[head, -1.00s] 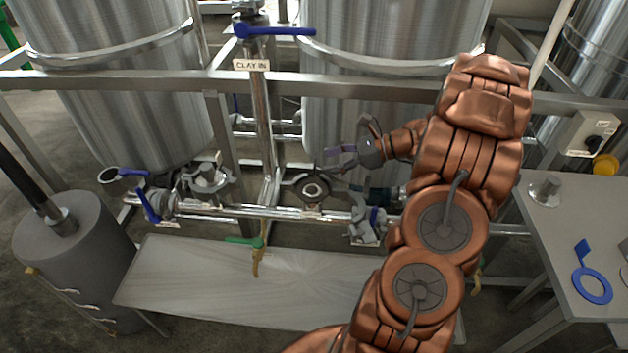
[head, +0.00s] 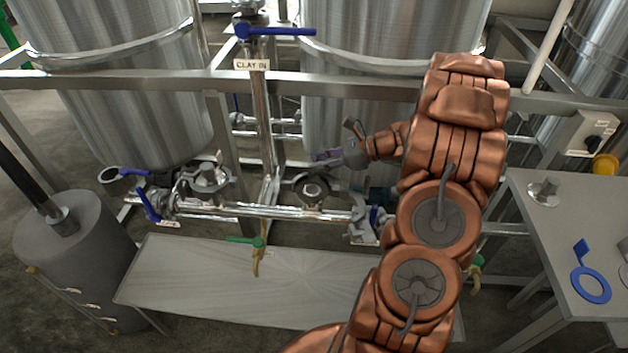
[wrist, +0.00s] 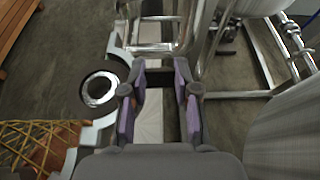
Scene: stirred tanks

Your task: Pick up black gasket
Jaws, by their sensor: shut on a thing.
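My gripper (head: 326,155) is in front of the right-hand tank, above and slightly behind a dark-rimmed round pipe fitting (head: 311,190). In the wrist view its purple-padded fingers (wrist: 159,78) stand apart with a dark band between their tips. I take this band for the black gasket (wrist: 158,79), seen edge-on; its full ring shape does not show. In the head view the held thing is too small to make out. The round fitting (wrist: 100,90) also shows in the wrist view, left of the fingers, with a bright inner ring and a dark centre.
Pipework with blue-handled valves (head: 148,205) and a frame rail (head: 350,88) surround the gripper. A low metal bench (head: 205,280) is in front. A side table (head: 560,225) at right bears a blue ring (head: 591,285) and a metal fitting (head: 544,190).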

